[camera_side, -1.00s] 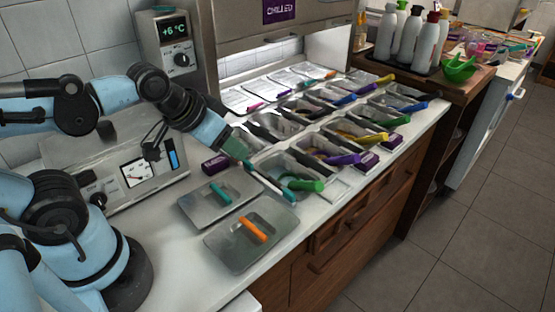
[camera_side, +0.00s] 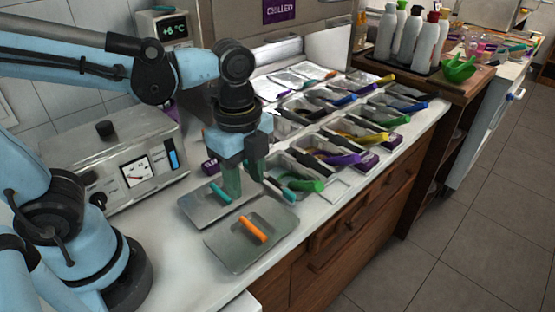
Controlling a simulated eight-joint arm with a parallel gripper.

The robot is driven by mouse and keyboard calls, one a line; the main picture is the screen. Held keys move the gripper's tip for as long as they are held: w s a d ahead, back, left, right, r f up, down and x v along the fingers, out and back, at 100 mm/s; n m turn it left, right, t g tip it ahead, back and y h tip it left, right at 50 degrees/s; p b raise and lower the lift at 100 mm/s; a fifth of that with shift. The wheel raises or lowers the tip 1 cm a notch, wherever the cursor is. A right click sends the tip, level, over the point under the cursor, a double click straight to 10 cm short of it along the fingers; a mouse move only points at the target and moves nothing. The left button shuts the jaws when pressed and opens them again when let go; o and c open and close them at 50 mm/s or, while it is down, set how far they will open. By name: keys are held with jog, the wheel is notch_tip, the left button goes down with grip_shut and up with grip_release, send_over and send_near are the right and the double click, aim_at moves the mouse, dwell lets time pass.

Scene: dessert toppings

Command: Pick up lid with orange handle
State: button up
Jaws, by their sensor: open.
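The lid with the orange handle is a flat grey metal plate (camera_side: 268,255) lying at the front edge of the white counter. Its orange handle (camera_side: 252,229) runs diagonally across the middle. A similar lid with a teal handle (camera_side: 220,193) lies just behind and to the left. My gripper (camera_side: 242,183) points down with green fingers, over the right part of the teal-handled lid and behind the orange-handled one. It is open and appears empty. The orange handle is fully visible and nothing touches it.
Rows of metal topping bins with coloured-handled utensils (camera_side: 342,158) stand right of my gripper, the nearest with a green handle (camera_side: 305,185). A grey machine with a dial (camera_side: 137,170) stands at the left. White counter (camera_side: 200,262) is bare left of the orange-handled lid.

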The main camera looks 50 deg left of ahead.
aim_at(252, 227)
jog(key=shift+m, duration=0.3)
jog(key=shift+w+d+f, duration=0.1)
jog(key=shift+d+f, duration=0.05)
jog(key=shift+f, duration=2.9)
jog(key=shift+d+f, duration=0.1)
jog(key=shift+f, duration=2.9)
grip_shut()
